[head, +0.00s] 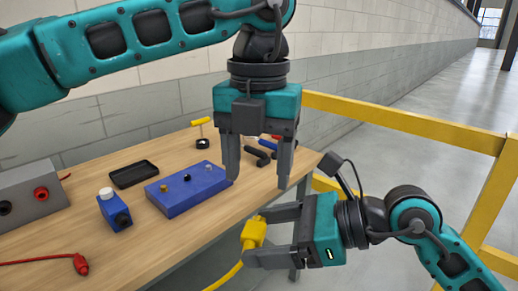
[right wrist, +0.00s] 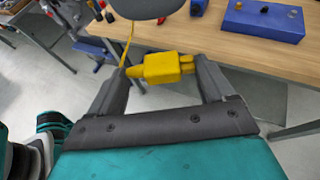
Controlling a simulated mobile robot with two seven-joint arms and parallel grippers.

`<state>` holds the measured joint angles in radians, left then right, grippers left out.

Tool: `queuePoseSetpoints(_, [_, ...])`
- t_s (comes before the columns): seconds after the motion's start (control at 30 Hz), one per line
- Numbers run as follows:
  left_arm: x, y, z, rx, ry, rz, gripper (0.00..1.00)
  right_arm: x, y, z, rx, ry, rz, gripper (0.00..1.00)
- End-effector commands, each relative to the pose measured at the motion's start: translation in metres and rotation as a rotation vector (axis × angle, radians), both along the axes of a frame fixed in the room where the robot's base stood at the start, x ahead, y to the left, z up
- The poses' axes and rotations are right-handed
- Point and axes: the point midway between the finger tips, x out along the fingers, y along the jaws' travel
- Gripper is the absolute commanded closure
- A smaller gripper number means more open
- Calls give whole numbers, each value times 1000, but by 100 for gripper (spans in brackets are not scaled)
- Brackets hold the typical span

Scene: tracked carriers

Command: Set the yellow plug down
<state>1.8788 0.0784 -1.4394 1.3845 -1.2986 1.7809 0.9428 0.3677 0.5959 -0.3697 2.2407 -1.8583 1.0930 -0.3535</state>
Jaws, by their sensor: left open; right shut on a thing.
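The yellow plug (head: 253,232) is between the fingers of my right gripper (head: 262,234), which is shut on it. In the head view it is off the table's front edge, and its yellow cable trails down to the left. In the right wrist view the plug (right wrist: 163,68) lies crosswise between the two fingertips, with the floor below it and the table edge just beyond. My left gripper (head: 258,178) is open and empty, pointing down near the right end of the table.
The wooden table (head: 150,245) holds a blue box with terminals (head: 188,189), a smaller blue block (head: 113,212), a black tray (head: 134,174), a grey box (head: 30,196) and a red plug (head: 80,264). A yellow rail (head: 400,120) stands behind. The table's front middle is clear.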

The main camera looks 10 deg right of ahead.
Motion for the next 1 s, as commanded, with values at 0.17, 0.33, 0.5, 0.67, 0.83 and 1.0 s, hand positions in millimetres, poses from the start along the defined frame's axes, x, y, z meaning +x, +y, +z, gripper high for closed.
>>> queuePoseSetpoints(0.17, [-1, 1, -36, -1, 5, -1, 36, 0, 0, 0, 1, 0, 0, 48])
queuePoseSetpoints(0.33, [-1, 0, -67, -2, 5, -1, 36, 0, 0, 0, 1, 0, 0, 48])
queuePoseSetpoints(0.5, [0, 0, -88, -4, 4, -1, 36, 0, 0, 0, 1, 0, 0, 48])
queuePoseSetpoints(0.67, [0, 0, -98, -4, 4, -1, 36, 0, 0, 0, 1, 0, 0, 48])
queuePoseSetpoints(0.83, [0, 0, -99, -4, 3, -1, 36, 0, 0, 0, 1, 0, 0, 48])
queuePoseSetpoints(1.0, [0, 0, -99, -5, 3, -1, 41, 0, 0, 0, 1, 0, 0, 48])
